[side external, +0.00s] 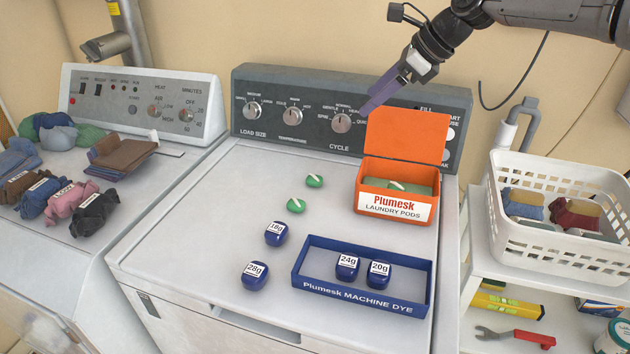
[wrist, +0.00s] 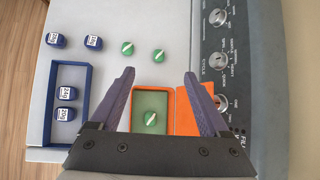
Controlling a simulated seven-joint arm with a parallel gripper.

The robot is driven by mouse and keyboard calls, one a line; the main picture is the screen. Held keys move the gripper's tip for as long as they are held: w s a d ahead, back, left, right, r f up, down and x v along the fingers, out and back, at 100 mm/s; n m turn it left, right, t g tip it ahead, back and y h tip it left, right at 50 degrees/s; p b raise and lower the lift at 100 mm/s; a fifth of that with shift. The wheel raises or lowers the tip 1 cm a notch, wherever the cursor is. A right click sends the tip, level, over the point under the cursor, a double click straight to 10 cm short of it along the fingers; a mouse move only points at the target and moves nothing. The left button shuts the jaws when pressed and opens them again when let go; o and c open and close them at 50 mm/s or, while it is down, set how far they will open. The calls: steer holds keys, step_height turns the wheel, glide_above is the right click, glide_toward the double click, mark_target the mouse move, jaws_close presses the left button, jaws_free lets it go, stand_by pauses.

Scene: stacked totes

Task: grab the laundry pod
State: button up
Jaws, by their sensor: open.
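Two green laundry pods with white tops lie loose on the washer lid in the side view, one farther back (side external: 314,181) and one nearer (side external: 296,205). They also show in the wrist view, at upper left (wrist: 127,48) and upper right (wrist: 159,55). The orange Plumesk box (side external: 366,202) stands open with its flap up. Green pod contents (wrist: 151,119) show inside it in the wrist view. My gripper (side external: 371,104) is open and empty, high above the back of the washer. In the wrist view its purple fingers (wrist: 160,75) stand apart on either side of the box.
A blue dye tray (side external: 305,248) holds two blue pots. Two more pots, 18g (side external: 276,233) and 28g (side external: 255,275), stand left of it. The control panel (side external: 262,112) rises behind. A white basket (side external: 540,238) stands to the right. The left lid area is clear.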

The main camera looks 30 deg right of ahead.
steer(key=w+d+x, duration=0.1)
steer(key=d+x, duration=0.1)
steer(key=x, duration=0.6)
steer(key=g, duration=0.2)
glide_toward(317, 178)
steer(key=x, duration=0.3)
steer(key=shift+s+a, duration=0.1)
steer(key=shift+a, duration=0.25)
steer(key=shift+w+d+x, duration=0.1)
steer(key=shift+d+x, duration=0.05)
steer(key=shift+x, duration=1.3)
steer(key=shift+w+d+x, duration=0.15)
steer(key=shift+x, duration=1.25)
jaws_close()
